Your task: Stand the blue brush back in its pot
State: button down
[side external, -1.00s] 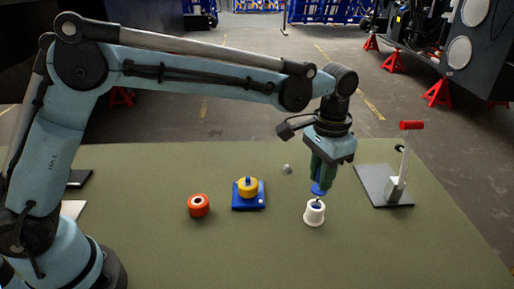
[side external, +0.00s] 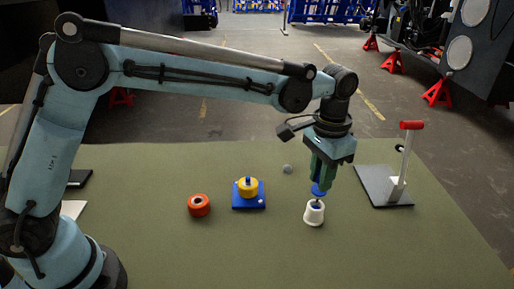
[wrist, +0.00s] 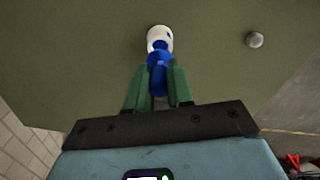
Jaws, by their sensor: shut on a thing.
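The blue brush (side external: 318,190) hangs upright below my gripper (side external: 322,178), which is shut on it. The white pot (side external: 314,215) stands on the green table top, directly under the brush. The brush's lower end is at the pot's mouth; I cannot tell how deep it sits inside. In the wrist view the blue brush (wrist: 158,66) lies between the green fingers of my gripper (wrist: 158,80), and the white pot (wrist: 159,36) is just beyond it, its opening partly hidden by the brush.
A small grey knob (side external: 287,169) lies behind. A grey plate (side external: 375,184) with a red-handled lever (side external: 411,125) stands right. The front table is clear.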

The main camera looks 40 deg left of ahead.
jog(key=shift+f, duration=0.3)
jog(key=shift+f, duration=0.35)
jog(key=shift+f, duration=1.5)
dwell(0.8)
jog(key=c, duration=0.9)
grip_release()
jog(key=shift+r, duration=0.15)
notch_tip(320, 180, up, 12)
jog(key=shift+f, duration=0.1)
